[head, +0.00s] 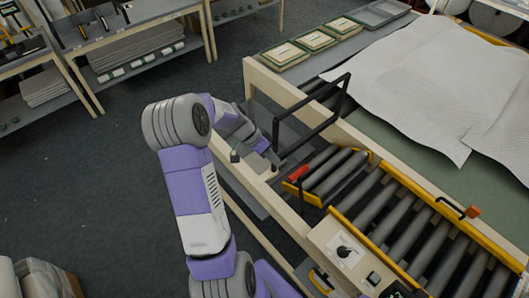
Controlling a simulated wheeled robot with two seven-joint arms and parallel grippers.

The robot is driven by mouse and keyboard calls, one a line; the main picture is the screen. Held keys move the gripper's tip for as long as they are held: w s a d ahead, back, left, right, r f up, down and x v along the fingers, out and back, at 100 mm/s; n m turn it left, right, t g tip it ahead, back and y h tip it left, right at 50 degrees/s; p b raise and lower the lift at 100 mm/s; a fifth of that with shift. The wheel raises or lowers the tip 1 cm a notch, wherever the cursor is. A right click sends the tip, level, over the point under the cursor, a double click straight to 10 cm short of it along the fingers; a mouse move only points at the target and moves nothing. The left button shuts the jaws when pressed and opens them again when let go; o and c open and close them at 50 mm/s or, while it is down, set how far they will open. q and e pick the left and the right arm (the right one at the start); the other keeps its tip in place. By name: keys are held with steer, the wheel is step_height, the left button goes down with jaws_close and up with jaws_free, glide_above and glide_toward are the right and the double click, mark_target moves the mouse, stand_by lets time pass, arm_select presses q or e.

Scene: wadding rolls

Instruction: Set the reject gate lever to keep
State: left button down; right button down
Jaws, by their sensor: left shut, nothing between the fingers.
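A short lever with a red grip (298,173) sits at the near left corner of a small yellow-edged roller section (335,172); it looks like the reject gate lever. No keep or reject marking is readable. My left arm reaches in from the bottom, and my left gripper (276,167) is shut and empty, just left of the red grip, over the pale wooden rail. It appears apart from the grip, though the gap is small. My right gripper is not in view.
A black bar frame (340,108) rises just beyond my left gripper. A control panel (341,247) with a black knob stands nearer, beside the roller conveyor (400,228). White wadding (440,85) covers the green table (400,138). Open floor (80,190) lies left.

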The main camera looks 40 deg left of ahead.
arm_select(q)
steer(key=d, duration=0.1)
steer(key=d+f, duration=0.1)
steer(key=d, duration=0.3)
steer(key=shift+w+f+p, duration=0.2)
steer(key=shift+f+p, duration=0.1)
steer(key=shift+p, duration=0.1)
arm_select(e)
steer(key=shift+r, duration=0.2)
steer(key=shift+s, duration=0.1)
